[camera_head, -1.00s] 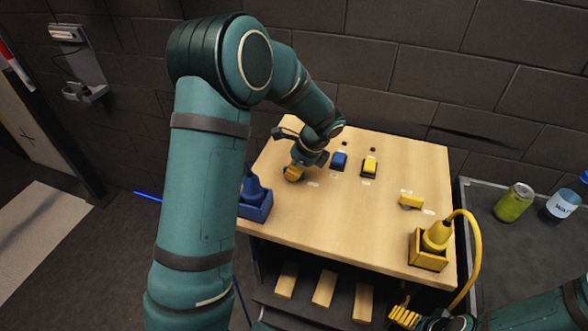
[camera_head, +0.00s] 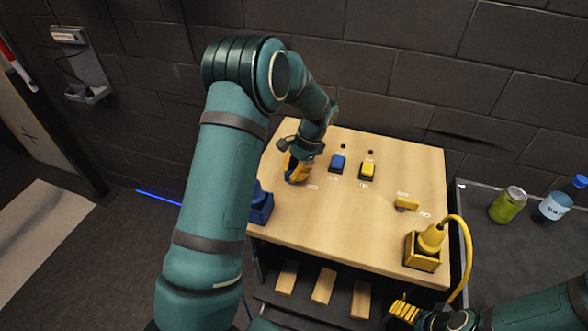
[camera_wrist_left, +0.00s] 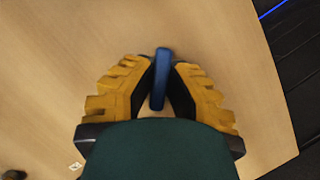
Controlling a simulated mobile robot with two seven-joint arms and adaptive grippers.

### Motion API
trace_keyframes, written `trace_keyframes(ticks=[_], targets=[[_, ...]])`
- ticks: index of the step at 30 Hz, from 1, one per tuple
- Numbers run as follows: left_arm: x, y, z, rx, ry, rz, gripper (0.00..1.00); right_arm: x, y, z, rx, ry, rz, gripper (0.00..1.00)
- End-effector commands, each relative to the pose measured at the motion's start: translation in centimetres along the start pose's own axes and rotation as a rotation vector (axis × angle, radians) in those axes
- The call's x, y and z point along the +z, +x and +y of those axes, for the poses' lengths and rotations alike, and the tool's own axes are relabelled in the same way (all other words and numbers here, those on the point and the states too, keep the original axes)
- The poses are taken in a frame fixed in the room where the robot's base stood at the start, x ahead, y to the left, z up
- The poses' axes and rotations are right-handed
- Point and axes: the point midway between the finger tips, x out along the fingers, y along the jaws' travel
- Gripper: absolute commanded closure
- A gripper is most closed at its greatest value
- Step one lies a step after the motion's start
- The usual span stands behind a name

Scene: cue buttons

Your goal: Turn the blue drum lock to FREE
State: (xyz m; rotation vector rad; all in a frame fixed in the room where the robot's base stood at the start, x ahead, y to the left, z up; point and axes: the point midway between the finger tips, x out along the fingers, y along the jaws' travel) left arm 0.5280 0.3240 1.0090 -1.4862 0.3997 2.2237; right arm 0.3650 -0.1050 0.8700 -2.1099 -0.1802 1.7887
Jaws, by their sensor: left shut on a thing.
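The blue drum lock (camera_wrist_left: 160,80) shows in the left wrist view as a narrow blue bar over the wooden top. My left gripper (camera_wrist_left: 161,66) is shut on it, with a yellow ridged finger on each side. In the head view my left gripper (camera_head: 297,174) points down at the far left of the table and hides most of the lock. A small white label (camera_head: 312,187) lies just right of it, too small to read. My right gripper (camera_head: 403,311) shows partly at the bottom edge, below the table front; its opening is unclear.
A blue button (camera_head: 338,163) and a yellow button (camera_head: 367,170) stand right of my left gripper. A yellow lock (camera_head: 406,203) is farther right. A blue box (camera_head: 262,207) and a yellow plug box (camera_head: 422,256) with a cable sit nearer. The table middle (camera_head: 330,220) is clear.

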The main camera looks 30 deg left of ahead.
Motion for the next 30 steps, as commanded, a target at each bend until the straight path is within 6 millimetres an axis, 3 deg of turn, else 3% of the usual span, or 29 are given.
trace_keyframes(ticks=[18, 30], targets=[[0.1, 0.2, -0.3, 0.215, -0.511, -0.003, 1.00, -0.1, -1.2, -0.4, -0.002, 0.000, 0.000, 0.13], [0.2, 0.2, -0.4, 0.287, -0.688, -0.004, 1.00, -0.2, -1.5, -0.5, -0.003, 0.001, 0.000, 0.13]])
